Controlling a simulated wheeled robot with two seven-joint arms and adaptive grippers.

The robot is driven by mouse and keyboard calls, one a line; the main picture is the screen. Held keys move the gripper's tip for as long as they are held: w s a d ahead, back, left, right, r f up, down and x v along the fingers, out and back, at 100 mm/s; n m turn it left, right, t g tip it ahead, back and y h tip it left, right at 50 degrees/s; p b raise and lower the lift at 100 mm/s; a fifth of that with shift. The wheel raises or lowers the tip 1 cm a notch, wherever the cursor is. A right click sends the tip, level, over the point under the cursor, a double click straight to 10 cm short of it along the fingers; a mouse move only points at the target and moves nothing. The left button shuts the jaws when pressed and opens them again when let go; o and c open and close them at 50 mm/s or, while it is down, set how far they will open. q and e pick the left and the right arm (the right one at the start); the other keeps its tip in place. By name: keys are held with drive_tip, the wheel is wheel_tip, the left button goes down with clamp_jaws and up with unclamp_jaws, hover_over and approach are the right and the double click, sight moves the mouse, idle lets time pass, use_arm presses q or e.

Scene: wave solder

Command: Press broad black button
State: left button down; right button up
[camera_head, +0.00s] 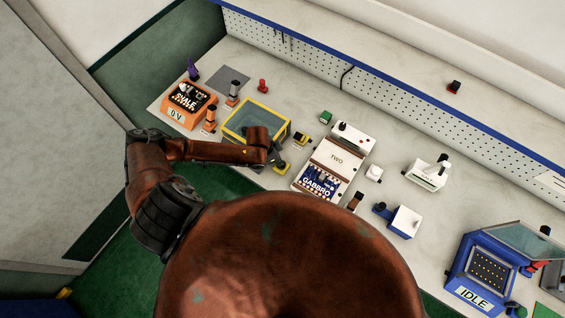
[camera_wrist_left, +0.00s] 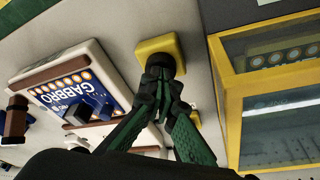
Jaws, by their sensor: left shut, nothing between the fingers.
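A yellow square base (camera_wrist_left: 158,44) with a dark round top, which looks like the broad black button (camera_wrist_left: 176,61), shows in the left wrist view. In the head view its yellow base (camera_head: 281,168) sits between the yellow-framed box and the GABBRO device. My left gripper (camera_wrist_left: 160,74) is shut and empty, with its fingertips over the dark top and hiding part of it. I cannot tell whether they touch it or whether it is pressed down. In the head view the left gripper (camera_head: 277,158) is at the near right corner of the yellow-framed box. My right gripper is not in view.
The yellow-framed glass-topped box (camera_head: 257,122) stands close to the left gripper. The white GABBRO device (camera_head: 333,162) is on the other side. Another small yellow item (camera_head: 300,139) is behind.

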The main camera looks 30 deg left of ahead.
use_arm(q)
drive_tip(key=shift+r+p, duration=2.45)
drive_tip(key=shift+r, duration=0.15)
drive_tip(key=shift+f, duration=0.1)
